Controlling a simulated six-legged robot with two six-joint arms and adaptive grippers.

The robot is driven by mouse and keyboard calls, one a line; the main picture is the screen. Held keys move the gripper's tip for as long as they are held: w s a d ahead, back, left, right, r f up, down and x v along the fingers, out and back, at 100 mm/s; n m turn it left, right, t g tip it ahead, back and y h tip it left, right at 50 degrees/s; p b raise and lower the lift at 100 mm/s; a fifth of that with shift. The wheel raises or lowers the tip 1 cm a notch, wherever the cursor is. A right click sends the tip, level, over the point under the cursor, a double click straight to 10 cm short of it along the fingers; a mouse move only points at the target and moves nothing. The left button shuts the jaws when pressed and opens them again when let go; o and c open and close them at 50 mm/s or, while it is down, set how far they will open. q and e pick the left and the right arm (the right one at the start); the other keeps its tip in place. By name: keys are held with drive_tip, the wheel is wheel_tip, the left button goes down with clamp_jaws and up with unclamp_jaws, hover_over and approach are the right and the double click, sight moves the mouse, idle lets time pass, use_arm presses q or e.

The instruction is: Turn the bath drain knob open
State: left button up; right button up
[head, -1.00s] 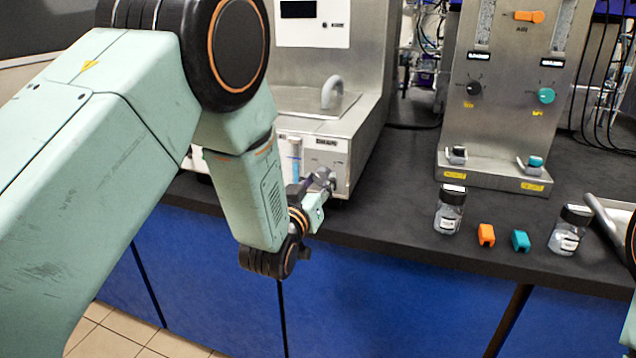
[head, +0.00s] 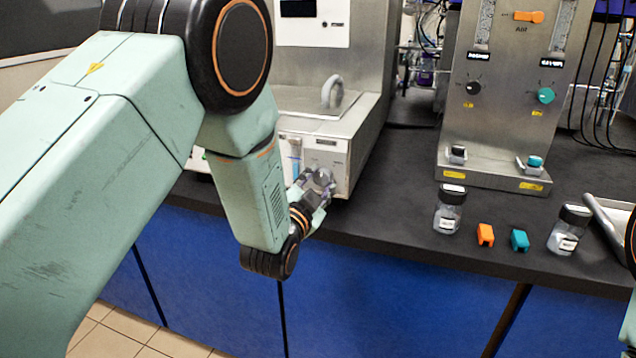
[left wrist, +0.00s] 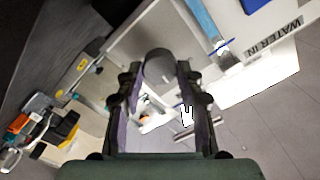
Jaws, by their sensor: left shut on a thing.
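The bath (head: 318,105) is a steel unit with a lid handle, and its front panel (head: 325,153) faces me. My left gripper (head: 322,178) is at the lower right of that panel. In the left wrist view the drain knob (left wrist: 160,66), a grey rounded part, sits between the fingertips of my left gripper (left wrist: 160,82). The gripper is shut on the knob. In the head view the fingers cover most of the knob, so I cannot tell its angle. Of my right arm, only a sliver shows at the right edge; its gripper is out of view.
A steel gas panel (head: 510,90) with black and teal knobs stands to the right. A blue tube (head: 295,160) runs beside the bath panel.

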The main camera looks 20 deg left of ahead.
use_arm(q)
drive_tip(key=m, duration=0.4)
drive_tip(key=shift+m, duration=1.9)
drive_tip(key=o, duration=1.2)
drive_tip(key=shift+s, duration=0.1)
drive_tip(key=s, duration=1.1)
drive_tip(key=shift+s+a, duration=0.2)
drive_tip(key=shift+s, duration=0.2)
